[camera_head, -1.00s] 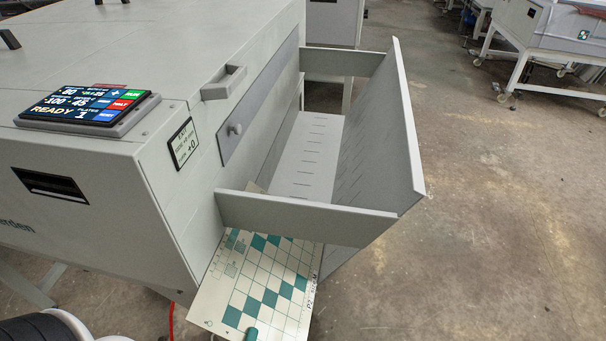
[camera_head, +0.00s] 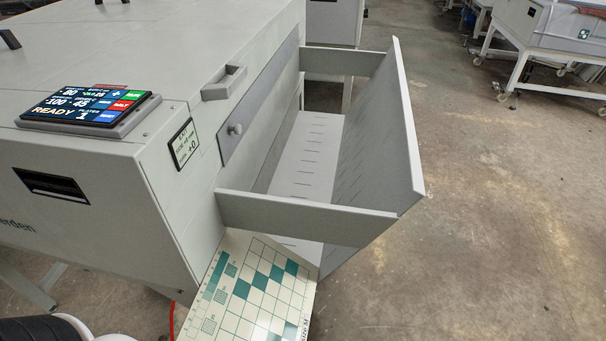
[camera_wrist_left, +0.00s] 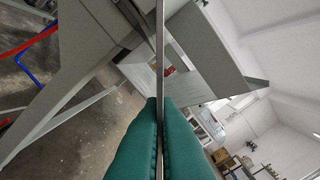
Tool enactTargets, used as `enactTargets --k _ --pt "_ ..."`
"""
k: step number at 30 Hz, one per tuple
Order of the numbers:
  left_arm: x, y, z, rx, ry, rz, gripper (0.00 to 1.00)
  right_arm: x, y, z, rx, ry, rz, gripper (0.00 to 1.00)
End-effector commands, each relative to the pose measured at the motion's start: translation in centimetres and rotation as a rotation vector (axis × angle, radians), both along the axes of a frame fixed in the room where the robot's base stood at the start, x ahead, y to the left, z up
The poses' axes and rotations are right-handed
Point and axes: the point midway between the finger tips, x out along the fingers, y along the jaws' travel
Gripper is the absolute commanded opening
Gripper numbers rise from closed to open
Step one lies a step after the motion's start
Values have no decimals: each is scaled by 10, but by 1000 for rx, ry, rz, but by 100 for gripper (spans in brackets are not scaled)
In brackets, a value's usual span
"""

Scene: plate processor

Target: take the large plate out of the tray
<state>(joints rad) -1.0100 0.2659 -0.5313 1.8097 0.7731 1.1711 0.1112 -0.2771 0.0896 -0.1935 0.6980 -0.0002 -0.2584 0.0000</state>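The large plate (camera_head: 262,292) is a cream sheet with a green and white grid, in the head view. It lies at a slant below the tray's near side wall and runs out of the bottom of the picture. The grey tray (camera_head: 306,217) is open at the side of the machine, and its visible floor is bare. In the left wrist view my left gripper (camera_wrist_left: 160,101) has its green fingers shut on the plate, which shows edge-on as a thin upright strip. The left gripper is outside the head view. My right gripper is in neither view.
The machine (camera_head: 120,200) fills the left side, with a lit control panel (camera_head: 88,107) reading READY on top. The tray's tall slanted outer wall (camera_head: 385,130) stands to the right. Open concrete floor (camera_head: 490,220) lies beyond it. Another machine on a wheeled frame (camera_head: 550,45) stands at the back right.

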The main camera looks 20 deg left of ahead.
Motion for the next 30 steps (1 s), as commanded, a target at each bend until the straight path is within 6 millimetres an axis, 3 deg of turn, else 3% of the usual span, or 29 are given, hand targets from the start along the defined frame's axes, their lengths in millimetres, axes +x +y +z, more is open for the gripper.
enactTargets --k 18,30 --pt "-69 -17 0 0 0 0 0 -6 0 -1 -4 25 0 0" --pt "-71 -17 1 0 -1 -1 0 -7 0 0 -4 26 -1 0"
